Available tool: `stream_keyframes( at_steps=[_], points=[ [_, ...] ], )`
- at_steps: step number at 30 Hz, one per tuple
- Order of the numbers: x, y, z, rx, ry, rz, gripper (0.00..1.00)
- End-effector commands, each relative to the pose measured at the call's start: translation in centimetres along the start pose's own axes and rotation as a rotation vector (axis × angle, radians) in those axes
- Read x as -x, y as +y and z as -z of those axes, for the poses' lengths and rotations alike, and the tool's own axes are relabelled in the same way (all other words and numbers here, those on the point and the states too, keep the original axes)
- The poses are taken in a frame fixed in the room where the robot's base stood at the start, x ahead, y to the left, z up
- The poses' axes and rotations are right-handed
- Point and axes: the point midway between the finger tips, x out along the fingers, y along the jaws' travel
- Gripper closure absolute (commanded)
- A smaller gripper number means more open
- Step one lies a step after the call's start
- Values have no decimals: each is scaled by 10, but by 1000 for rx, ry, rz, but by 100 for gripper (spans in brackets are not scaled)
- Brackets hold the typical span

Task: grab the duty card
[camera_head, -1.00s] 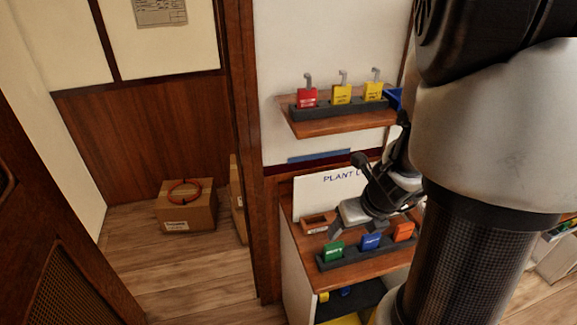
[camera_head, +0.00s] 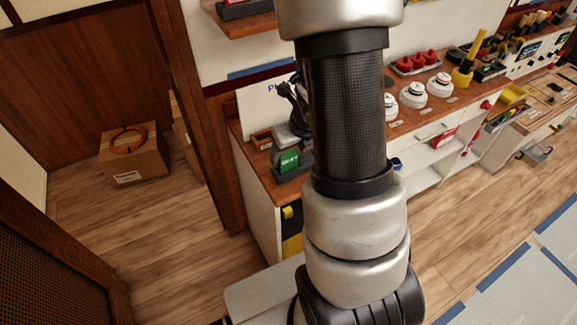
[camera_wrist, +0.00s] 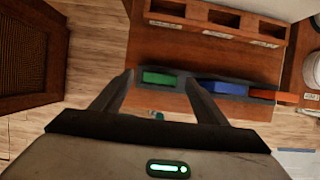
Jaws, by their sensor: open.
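A green block-like card (camera_head: 288,160) with white lettering stands in a dark rack on the wooden counter. In the wrist view, the green card (camera_wrist: 160,79) shows between my fingertips, seen from above. I cannot tell whether it is the duty card. My gripper (camera_wrist: 158,82) is open, with one finger at each side of the green card in the picture; no contact can be made out. A blue card (camera_wrist: 223,88) and an orange card (camera_wrist: 272,95) stand to the right in the same rack. My arm hides them in the head view.
A wooden tray with compartments (camera_wrist: 215,22) lies beyond the rack (camera_wrist: 180,88). White round devices (camera_head: 413,95) and red knobs stand along the counter to the right. A shelf (camera_head: 240,20) hangs above. Boxes (camera_head: 133,153) sit on the floor at left.

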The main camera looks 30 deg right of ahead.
Motion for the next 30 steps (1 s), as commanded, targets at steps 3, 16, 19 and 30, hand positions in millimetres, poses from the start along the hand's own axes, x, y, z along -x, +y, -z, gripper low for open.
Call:
stream_keyframes(
  at_steps=[3, 16, 19, 30],
  points=[
    [-22, 0, 1, 0, 1, 0, 33],
    [-28, 0, -1, 0, 0, 0, 46],
    [-28, 0, -1, 0, 0, 0, 63],
    [-23, 0, -3, 1, -1, 0, 77]
  ],
)
